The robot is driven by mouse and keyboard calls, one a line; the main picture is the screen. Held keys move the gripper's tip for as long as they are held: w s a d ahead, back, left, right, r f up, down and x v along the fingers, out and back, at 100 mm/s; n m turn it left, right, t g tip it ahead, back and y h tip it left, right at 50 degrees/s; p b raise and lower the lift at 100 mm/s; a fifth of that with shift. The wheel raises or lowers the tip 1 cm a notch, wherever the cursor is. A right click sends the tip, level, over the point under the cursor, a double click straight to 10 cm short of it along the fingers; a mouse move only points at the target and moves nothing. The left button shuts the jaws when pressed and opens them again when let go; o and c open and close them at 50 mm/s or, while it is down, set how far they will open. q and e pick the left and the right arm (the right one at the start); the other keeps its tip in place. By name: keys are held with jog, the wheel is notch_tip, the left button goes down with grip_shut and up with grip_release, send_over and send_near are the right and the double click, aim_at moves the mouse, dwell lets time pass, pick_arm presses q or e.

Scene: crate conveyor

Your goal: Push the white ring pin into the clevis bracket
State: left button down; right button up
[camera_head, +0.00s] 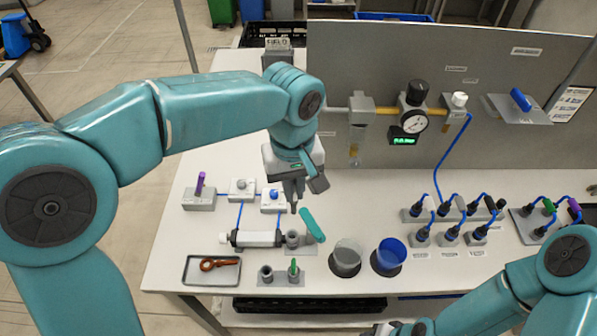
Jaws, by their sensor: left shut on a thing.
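My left gripper (293,207) points down just above the grey clevis bracket (293,240), at the right end of a silver cylinder with a white end. Its fingers are shut on the white ring pin, which is mostly hidden by them; I cannot tell whether its tip touches the bracket. A teal strip (312,226) slants beside the bracket on the right. My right gripper (398,328) is at the bottom edge, partly cut off, and its fingers are unclear.
A holder (278,281) with one empty socket and a green pin stands in front of the bracket. A tray (190,272) holds a brown ringed part. Grey and blue cups (389,257) stand to the right. Valve blocks with blue tubes and a gauge panel are behind.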

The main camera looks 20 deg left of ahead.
pick_arm(q)
jog(key=shift+s+r+p, duration=0.15)
jog(key=shift+r+p, duration=0.15)
jog(key=shift+r, duration=0.2)
jog(key=shift+a+f+b, duration=0.35)
jog(key=shift+f+b, duration=0.3)
jog(key=shift+f, duration=0.25)
notch_tip(320, 180, down, 8)
jog(key=b, duration=0.6)
jog(key=shift+d+r, duration=0.15)
jog(key=shift+r, duration=0.1)
jog(key=shift+f, duration=0.1)
pick_arm(e)
notch_tip(320, 180, down, 6)
jog(key=shift+f, duration=0.2)
pick_arm(q)
jog(key=shift+f+b, duration=0.3)
jog(key=shift+b, duration=0.1)
pick_arm(e)
jog(key=shift+f, duration=0.2)
pick_arm(q)
jog(key=shift+f, duration=0.25)
pick_arm(e)
jog(key=shift+f, duration=0.2)
